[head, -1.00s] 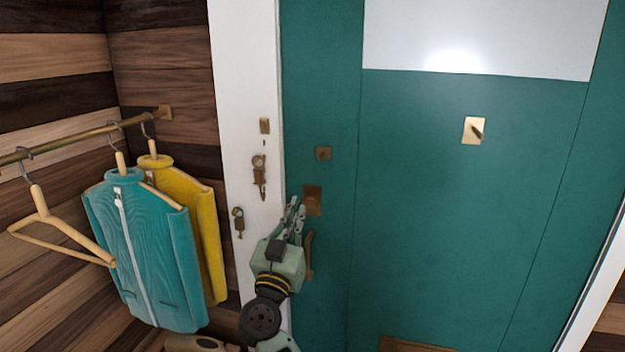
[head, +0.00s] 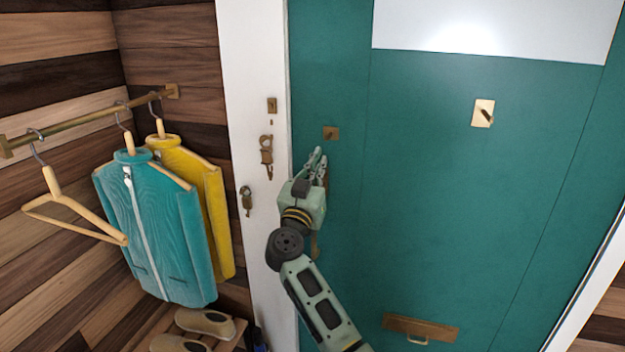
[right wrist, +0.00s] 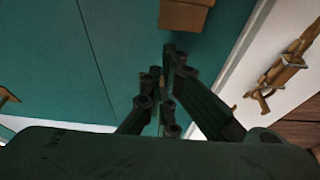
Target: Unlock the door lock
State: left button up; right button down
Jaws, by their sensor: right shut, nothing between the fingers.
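The teal door (head: 430,210) fills the middle and right of the head view. A small square brass lock fitting (head: 330,132) sits near its left edge. A brass plate with a dark turn piece (head: 483,112) is farther right on the door. My right gripper (head: 320,153) is shut and empty, just below the square fitting and in front of the door. It hides most of a lower brass plate and part of the handle (head: 315,246). In the right wrist view, the fingers (right wrist: 166,90) are together, with a brass block (right wrist: 186,14) beyond them. My left gripper is not in view.
The white door frame (head: 253,70) carries a brass latch (head: 266,152) and other small brass fittings. Left of it, a teal jacket (head: 160,230) and a yellow jacket (head: 212,215) hang on a rail (head: 70,120). Shoes (head: 205,322) lie below.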

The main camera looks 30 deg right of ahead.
jog(key=shift+w+d+f, duration=0.1)
jog(key=shift+w+f, duration=0.05)
jog(key=shift+f, duration=0.8)
jog(key=shift+w+d+f, duration=0.1)
jog(key=shift+f, duration=0.85)
jog(key=shift+b, duration=0.3)
